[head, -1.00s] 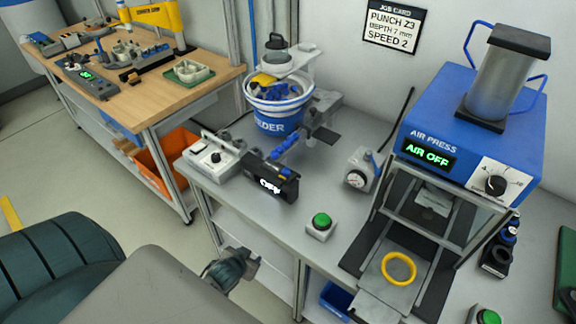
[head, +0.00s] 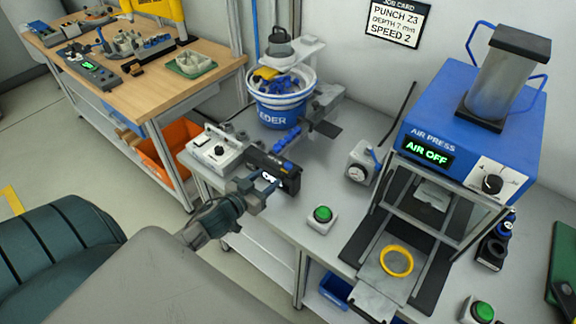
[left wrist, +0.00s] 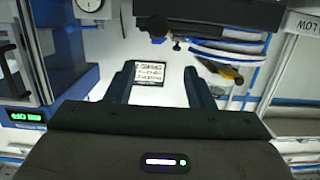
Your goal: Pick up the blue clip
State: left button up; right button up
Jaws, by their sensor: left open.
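Several small blue pieces, likely the clips, lie in the white-and-blue feeder bowl (head: 275,112). I cannot tell single clips apart at this size. My left gripper (head: 262,193) is open and empty, above the front edge of the bench beside the black box. In the left wrist view its two dark fingers (left wrist: 160,85) stand apart, with a white printed card behind the gap. My right gripper is not in view.
A green button (head: 322,216) and a dial gauge (head: 362,165) stand to the right. The blue air press (head: 465,130) holds a yellow ring (head: 397,261) on its plate. The bench around the green button is clear.

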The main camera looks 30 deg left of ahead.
aim_at(286, 165)
pick_arm(q)
jog(key=shift+w+d+f+b, duration=0.15)
jog(key=shift+w+b, duration=0.3)
jog(key=shift+w, duration=0.7)
jog(key=shift+w+d+f+b, duration=0.1)
jog(key=shift+w+f+b, duration=0.3)
jog(key=shift+w, duration=0.7)
jog(key=shift+w+d+f+b, duration=0.1)
jog(key=shift+w+b, duration=0.45)
jog(key=shift+w, duration=0.6)
jog(key=w, duration=0.2)
jog(key=w+f, duration=0.1)
jog(key=w, duration=0.1)
jog(key=shift+d, duration=0.15)
jog(key=shift+s+r, duration=0.1)
jog(key=shift+c, duration=1.2)
jog(key=c, duration=0.8)
